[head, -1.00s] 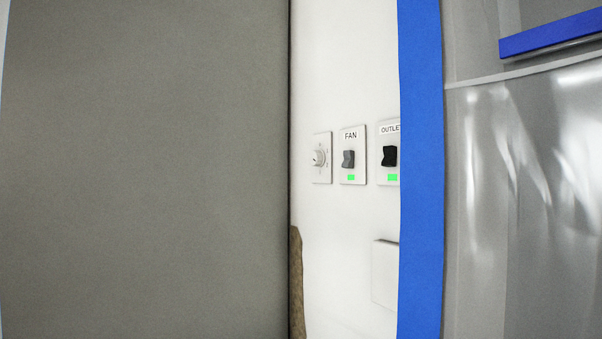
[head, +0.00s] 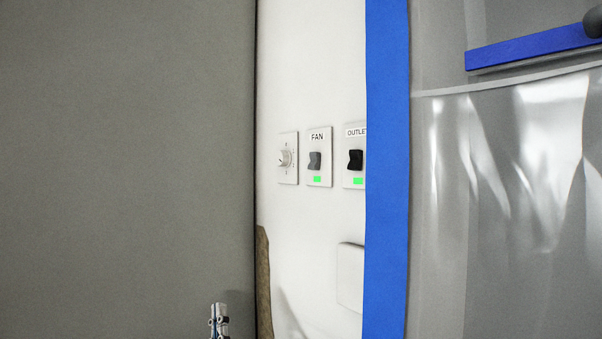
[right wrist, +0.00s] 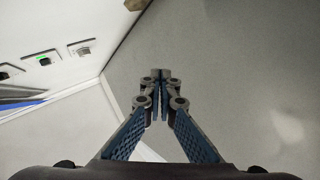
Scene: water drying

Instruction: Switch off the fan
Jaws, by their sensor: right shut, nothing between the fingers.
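The fan switch (head: 314,160) is a dark grey rocker on a white plate labelled FAN, with a lit green light under it. It is on the white wall in the middle of the head view and shows small at the upper left of the right wrist view (right wrist: 42,59). My right gripper (head: 219,312) enters at the bottom of the head view, lower and to the left of the switch, apart from it. In the right wrist view its fingers (right wrist: 160,78) meet at the tips, shut and empty. My left gripper is not in view.
A large grey panel (head: 120,150) fills the left. A blank box (head: 350,275) is below.

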